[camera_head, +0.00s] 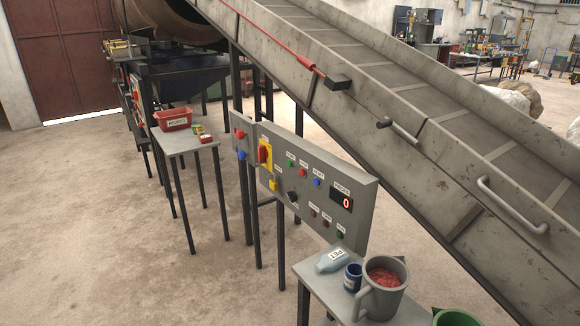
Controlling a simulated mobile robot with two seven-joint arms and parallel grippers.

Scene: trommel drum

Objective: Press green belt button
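A grey control panel (325,215) stands on dark legs in front of the inclined conveyor belt (385,95). A small green button (290,164) sits in the panel's upper row, left of a red button (303,173) and a blue button (317,183). Small labels above them are too blurred to read surely. A display (341,200) at the panel's right shows a red 0. A red rotary switch on a yellow plate (265,154) is at the panel's left. Neither of my grippers is in view.
A small table (186,144) holding a red bin (173,119) stands left of the panel. A table (313,277) in front carries a grey jug (383,289), a blue cup (353,277) and a bottle (332,261). The floor (95,240) at left is clear.

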